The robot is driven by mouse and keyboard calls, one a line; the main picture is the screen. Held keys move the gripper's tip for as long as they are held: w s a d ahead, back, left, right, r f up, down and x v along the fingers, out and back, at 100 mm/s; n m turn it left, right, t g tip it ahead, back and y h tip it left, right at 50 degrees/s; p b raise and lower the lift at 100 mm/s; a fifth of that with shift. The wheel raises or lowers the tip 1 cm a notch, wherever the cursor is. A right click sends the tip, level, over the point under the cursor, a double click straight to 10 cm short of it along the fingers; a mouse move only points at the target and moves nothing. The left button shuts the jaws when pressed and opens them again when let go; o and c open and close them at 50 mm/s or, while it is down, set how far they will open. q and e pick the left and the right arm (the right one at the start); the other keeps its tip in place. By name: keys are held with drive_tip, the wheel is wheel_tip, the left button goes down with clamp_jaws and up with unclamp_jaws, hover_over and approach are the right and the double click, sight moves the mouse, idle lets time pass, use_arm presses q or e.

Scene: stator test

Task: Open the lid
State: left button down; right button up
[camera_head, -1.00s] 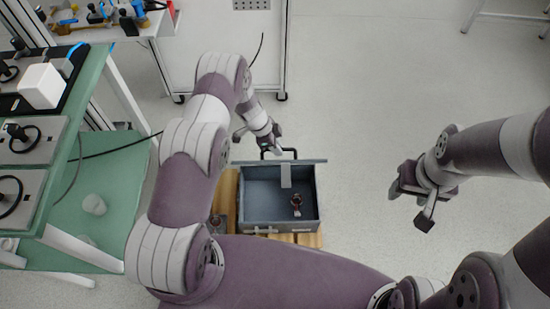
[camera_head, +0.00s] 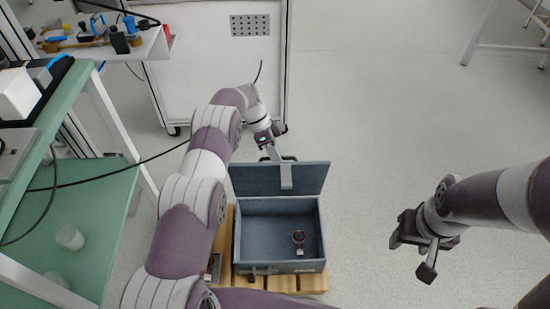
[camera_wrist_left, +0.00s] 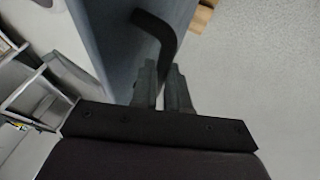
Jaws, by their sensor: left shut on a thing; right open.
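A grey-blue box (camera_head: 311,267) stands open in the head view, its inside showing. Its lid (camera_head: 252,181) is hinged at the far edge and stands raised, tilted back, with its inner face visible. A grey latch strip (camera_head: 286,177) hangs at the lid's top edge. My left gripper (camera_head: 273,152) is behind the lid's top edge, shut on the black lid handle (camera_wrist_left: 160,35), which shows between its fingers (camera_wrist_left: 164,88) in the left wrist view. The grip itself is partly hidden in the head view. My right gripper (camera_head: 428,243) is open and empty, right of the box and apart from it.
A small copper-coloured ring part (camera_head: 299,238) is inside the box. The box rests on a wooden pallet (camera_head: 307,283), with another small part (camera_head: 213,266) to its left. A green-topped workbench (camera_head: 92,215) is at left and a white cabinet (camera_head: 210,60) behind.

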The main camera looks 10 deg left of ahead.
use_arm(q)
drive_tip(key=shift+s+d+f, duration=0.1)
drive_tip(key=shift+s+f, duration=0.05)
drive_tip(key=shift+f, duration=0.1)
drive_tip(key=c, duration=1.5)
unclamp_jaws()
drive_tip(key=o, duration=0.4)
drive_tip(key=shift+r, duration=0.15)
drive_tip(key=shift+w+p+v, duration=0.1)
drive_tip(key=shift+p+v, duration=0.55)
drive_tip(key=shift+v, duration=2.5)
drive_tip(key=shift+w+p+v, duration=0.15)
drive_tip(key=shift+p+v, duration=0.5)
drive_tip(key=shift+v, duration=2.5)
